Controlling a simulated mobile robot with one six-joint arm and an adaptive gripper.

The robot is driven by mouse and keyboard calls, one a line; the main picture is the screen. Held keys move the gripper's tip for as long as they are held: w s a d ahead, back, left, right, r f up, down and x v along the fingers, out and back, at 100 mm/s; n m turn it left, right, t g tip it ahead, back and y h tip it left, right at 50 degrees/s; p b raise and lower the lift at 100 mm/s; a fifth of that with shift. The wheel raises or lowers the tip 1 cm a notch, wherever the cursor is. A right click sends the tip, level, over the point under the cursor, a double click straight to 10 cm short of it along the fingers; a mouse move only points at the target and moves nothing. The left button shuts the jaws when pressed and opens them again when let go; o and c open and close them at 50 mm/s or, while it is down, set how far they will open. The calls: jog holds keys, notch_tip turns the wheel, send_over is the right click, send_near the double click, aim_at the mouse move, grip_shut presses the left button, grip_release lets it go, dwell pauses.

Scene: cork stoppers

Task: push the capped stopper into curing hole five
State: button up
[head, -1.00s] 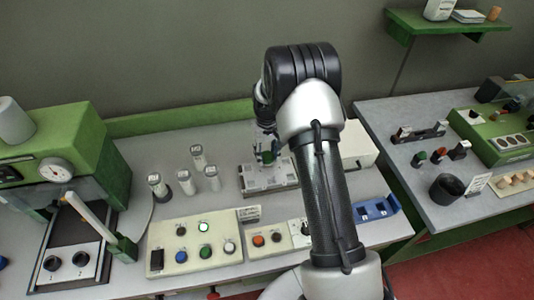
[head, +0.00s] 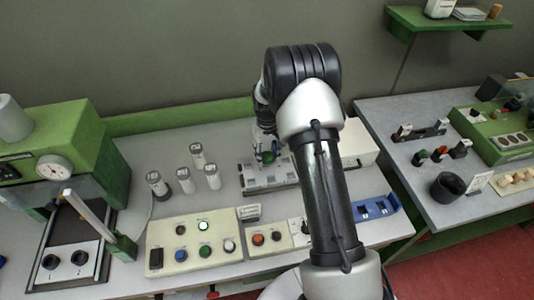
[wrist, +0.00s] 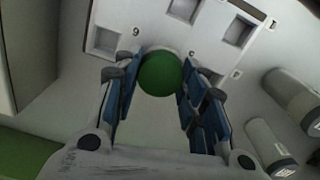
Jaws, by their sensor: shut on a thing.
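The capped stopper shows as a round green cap (wrist: 160,74) in the wrist view, between the blue pads of my gripper (wrist: 158,82). My gripper is shut on it. A pale rim shows just beyond the cap; the stopper's body is hidden beneath. The curing block (wrist: 208,45) is pale, with square holes and small labels too small to read surely. The cap is over the block's near edge, between labels. The hole under it is hidden, so I cannot tell how deep the stopper sits. In the head view my gripper (head: 266,154) is low over the block (head: 268,180).
Several white-capped cylinders (head: 197,157) stand left of the block. A button panel (head: 192,243) lies in front, with a smaller one (head: 265,240) beside it. A blue holder (head: 375,209) lies to the right. A green press (head: 60,155) stands at far left.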

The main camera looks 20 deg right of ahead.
aim_at(267, 156)
jog(key=shift+f, duration=0.15)
jog(key=o, duration=0.9)
jog(key=shift+c, duration=0.2)
notch_tip(267, 156, up, 12)
dwell(0.4)
